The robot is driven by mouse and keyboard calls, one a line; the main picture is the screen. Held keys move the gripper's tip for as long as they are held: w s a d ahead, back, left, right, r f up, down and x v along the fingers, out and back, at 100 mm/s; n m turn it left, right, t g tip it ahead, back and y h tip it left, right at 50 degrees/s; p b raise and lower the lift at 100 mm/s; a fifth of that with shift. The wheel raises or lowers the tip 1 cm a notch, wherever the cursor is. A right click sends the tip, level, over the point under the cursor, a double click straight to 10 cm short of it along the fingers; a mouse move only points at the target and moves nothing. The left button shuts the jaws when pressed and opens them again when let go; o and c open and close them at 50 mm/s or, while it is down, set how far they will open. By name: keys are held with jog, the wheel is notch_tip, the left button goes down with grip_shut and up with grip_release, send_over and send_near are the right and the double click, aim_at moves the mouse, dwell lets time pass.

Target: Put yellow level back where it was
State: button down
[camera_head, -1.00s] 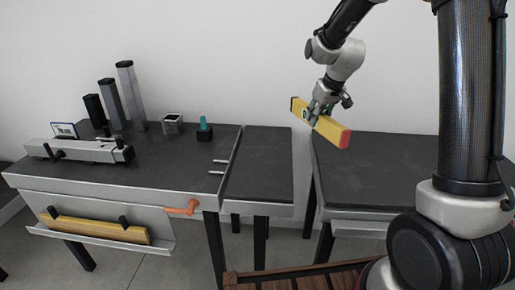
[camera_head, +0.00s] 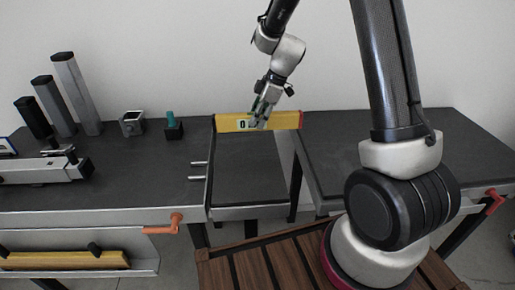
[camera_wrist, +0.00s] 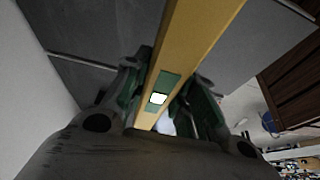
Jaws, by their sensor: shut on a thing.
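The yellow level (camera_head: 286,120) is a long yellow bar with red end caps and a small window near its middle. My gripper (camera_head: 260,116) is shut on it close to the middle and holds it above the dark tables, roughly level in the head view. In the wrist view the level (camera_wrist: 193,42) runs between the fingers (camera_wrist: 160,98), with its green and white window showing. A second long yellow bar (camera_head: 65,260) lies on the front shelf of the left table, held behind black pegs.
The left table (camera_head: 130,180) carries a grey clamp-like fixture (camera_head: 45,168), several upright posts (camera_head: 78,90), a small grey box (camera_head: 132,123) and a teal-topped block (camera_head: 173,128). The right table (camera_head: 350,140) looks mostly clear. An orange handle (camera_head: 166,224) sticks out in front.

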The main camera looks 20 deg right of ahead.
notch_tip(320, 180, down, 9)
jog(key=shift+f, duration=0.15)
dwell(0.4)
jog(key=c, duration=1.2)
grip_release()
jog(key=shift+f, duration=0.1)
jog(key=shift+o, duration=0.2)
